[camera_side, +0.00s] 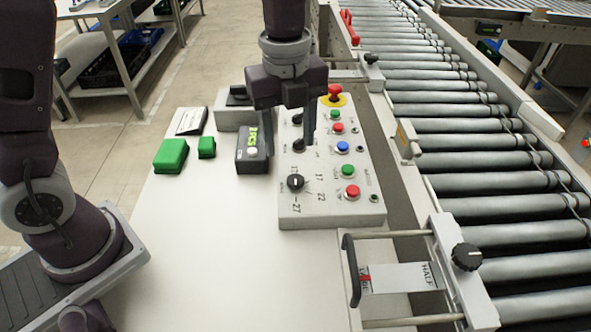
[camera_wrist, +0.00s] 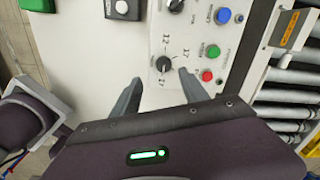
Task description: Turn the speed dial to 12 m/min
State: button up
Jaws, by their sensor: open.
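The speed dial (camera_side: 295,182) is a black knob near the front left of the grey control panel (camera_side: 330,216), with printed numbers including 12, 17, 22 and 27 around it. In the wrist view the dial (camera_wrist: 164,64) lies near the fingertips, with 12 above it and 27 below. I cannot tell exactly which number its mark points at. My gripper (camera_side: 297,140) hangs above the panel, behind the dial in the side view. In the wrist view its two fingers (camera_wrist: 159,75) are spread apart with nothing held. I see no contact with the dial.
Red, green and blue buttons (camera_side: 342,147) and more black knobs (camera_side: 298,146) share the panel. A red emergency stop (camera_side: 335,92) stands at its back. The roller conveyor (camera_side: 450,133) runs right. The white tabletop (camera_side: 215,235) is clear in front.

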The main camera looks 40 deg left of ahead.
aim_at(295, 179)
jog(key=shift+m, duration=0.7)
jog(key=f, duration=0.8)
jog(key=shift+w+d+f, duration=0.35)
jog(key=shift+w+d, duration=0.05)
grip_shut()
